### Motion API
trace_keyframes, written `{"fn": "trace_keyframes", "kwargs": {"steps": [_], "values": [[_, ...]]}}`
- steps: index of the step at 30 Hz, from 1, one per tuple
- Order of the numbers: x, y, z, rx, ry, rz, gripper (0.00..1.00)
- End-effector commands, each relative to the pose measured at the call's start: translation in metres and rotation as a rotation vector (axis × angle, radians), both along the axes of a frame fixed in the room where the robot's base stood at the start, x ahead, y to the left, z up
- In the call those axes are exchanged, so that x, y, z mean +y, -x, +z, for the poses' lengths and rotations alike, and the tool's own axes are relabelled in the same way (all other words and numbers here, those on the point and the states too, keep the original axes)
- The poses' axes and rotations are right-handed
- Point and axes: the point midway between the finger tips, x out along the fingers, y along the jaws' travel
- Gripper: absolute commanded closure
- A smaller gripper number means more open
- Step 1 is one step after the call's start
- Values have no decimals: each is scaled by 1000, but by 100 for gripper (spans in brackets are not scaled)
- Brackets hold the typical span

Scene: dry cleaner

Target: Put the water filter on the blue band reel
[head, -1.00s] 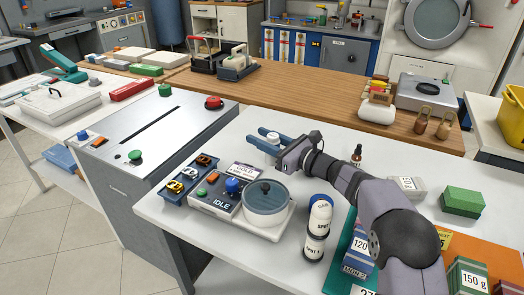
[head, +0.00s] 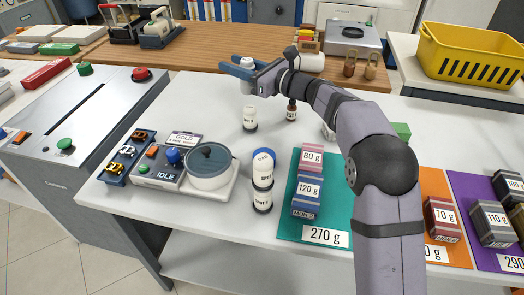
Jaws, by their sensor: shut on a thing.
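My gripper (head: 243,70) is shut on a small white cylindrical thing (head: 247,63), which I take to be the water filter. The fingers hide part of it. It is near the back edge of the white table, beyond the pot; I cannot tell whether its base is clear of the tabletop. I cannot pick out the blue band reel with certainty. A white canister with a blue top (head: 263,167) stands on another white canister (head: 262,201) right of the pot, apart from my gripper. A single white canister (head: 250,118) stands nearer than my gripper.
A pot (head: 209,166) sits on a control unit, with a blue tray (head: 128,157) to its left. A brown bottle (head: 292,110) stands near my forearm. Boxes stand on a teal mat (head: 286,227). The white table (head: 215,237) is clear in front of the pot.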

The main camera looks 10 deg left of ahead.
Motion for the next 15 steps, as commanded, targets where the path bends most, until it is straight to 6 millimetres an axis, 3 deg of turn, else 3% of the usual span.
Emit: {"fn": "trace_keyframes", "kwargs": {"steps": [3,9,15], "values": [[-33,-10,10,0,-1,-48,93],[-74,-3,12,1,0,-50,93],[-81,33,0,3,-1,51,93]]}}
